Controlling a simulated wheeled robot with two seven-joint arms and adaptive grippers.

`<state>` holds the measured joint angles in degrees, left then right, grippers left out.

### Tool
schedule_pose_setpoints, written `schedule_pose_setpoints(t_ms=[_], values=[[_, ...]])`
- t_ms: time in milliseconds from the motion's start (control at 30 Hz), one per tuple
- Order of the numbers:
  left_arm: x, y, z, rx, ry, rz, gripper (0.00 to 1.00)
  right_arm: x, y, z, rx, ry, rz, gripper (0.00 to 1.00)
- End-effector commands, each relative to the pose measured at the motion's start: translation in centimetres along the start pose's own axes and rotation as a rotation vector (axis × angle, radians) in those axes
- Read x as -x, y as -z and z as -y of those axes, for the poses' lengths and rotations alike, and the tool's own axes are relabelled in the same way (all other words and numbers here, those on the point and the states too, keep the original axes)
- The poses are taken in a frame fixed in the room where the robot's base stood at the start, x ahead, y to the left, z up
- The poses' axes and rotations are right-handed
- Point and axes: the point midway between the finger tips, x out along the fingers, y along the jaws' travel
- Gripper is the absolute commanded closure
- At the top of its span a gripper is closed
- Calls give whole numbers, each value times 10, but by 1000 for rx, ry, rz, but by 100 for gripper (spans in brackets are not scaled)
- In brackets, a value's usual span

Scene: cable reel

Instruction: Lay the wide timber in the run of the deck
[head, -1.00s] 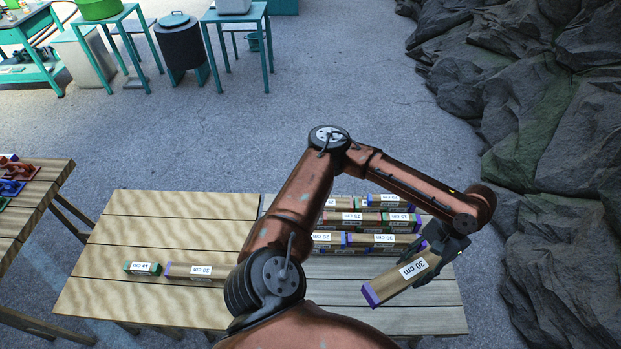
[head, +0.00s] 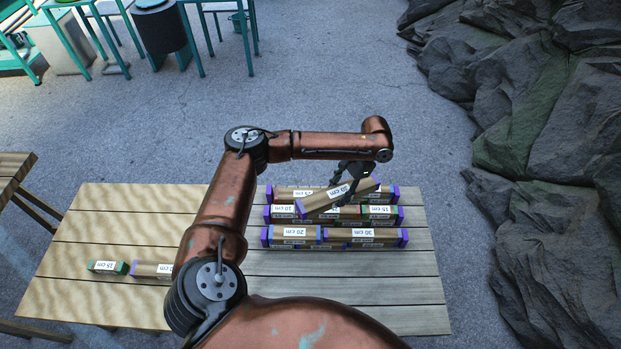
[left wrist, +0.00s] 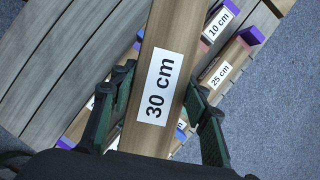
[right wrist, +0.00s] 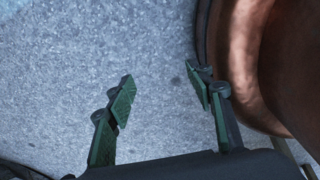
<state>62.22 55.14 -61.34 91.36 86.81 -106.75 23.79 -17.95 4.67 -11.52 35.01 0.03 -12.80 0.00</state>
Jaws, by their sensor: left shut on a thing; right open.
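My left gripper (head: 357,176) is shut on a timber labelled 30 cm (head: 328,203), with purple ends. It holds the timber tilted over the stacked rows on the table; its left end is lower and nearer me. The left wrist view shows the timber (left wrist: 168,60) between the two fingers (left wrist: 160,118). Under it lie rows of labelled timbers; the front row has a 20 cm piece (head: 295,233) and a 30 cm piece (head: 362,234). I cannot tell whether the held timber touches them. My right gripper (right wrist: 165,95) is open and empty over grey ground.
A green-ended timber (head: 107,267) and a purple-ended 30 cm timber (head: 150,270) lie at the left of the table (head: 100,235). The table's front right (head: 350,290) is bare. Rocks (head: 540,200) stand to the right. Another table edge shows at far left.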

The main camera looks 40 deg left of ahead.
Motion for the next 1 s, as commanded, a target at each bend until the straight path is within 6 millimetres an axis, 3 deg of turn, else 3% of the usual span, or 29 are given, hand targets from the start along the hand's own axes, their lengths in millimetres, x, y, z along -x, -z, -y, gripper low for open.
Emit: schedule_pose_setpoints(t_ms=[33,200,400,600,1000], values=[[-18,7,21,-36,17,5,93,-10,-1,-1,1,-1,2,51],[-56,16,91,-201,86,5,93,-27,8,-3,3,-3,-9,51],[-86,13,147,-348,146,1,93,-39,15,-3,6,-2,-17,51],[-95,10,168,-411,170,-3,93,-43,10,0,4,0,-9,51],[-119,19,169,-417,172,0,93,-67,-8,7,1,8,17,51]])
